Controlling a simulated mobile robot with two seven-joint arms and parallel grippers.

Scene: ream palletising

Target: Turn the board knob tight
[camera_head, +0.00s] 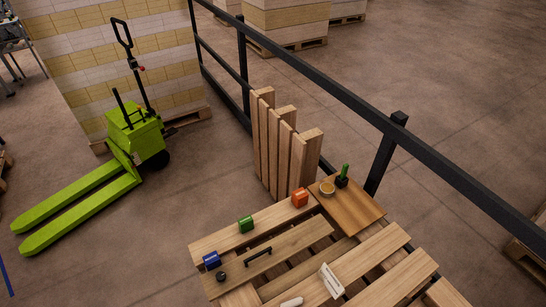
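A wooden board (297,242) with a black bar handle (258,256) lies across the slatted pallet top at the bottom of the head view. A small dark round knob (221,276) stands near the board's left end. The view does not show whether the knob is tight or loose. Neither of my grippers can be made out in this view, and nothing is seen touching the knob.
Blue (211,260), green (245,224) and orange (300,197) blocks line the rear slat. A white slotted piece (331,281) lies on the slats. A dark railing (345,96) and green pallet truck (137,135) stand behind.

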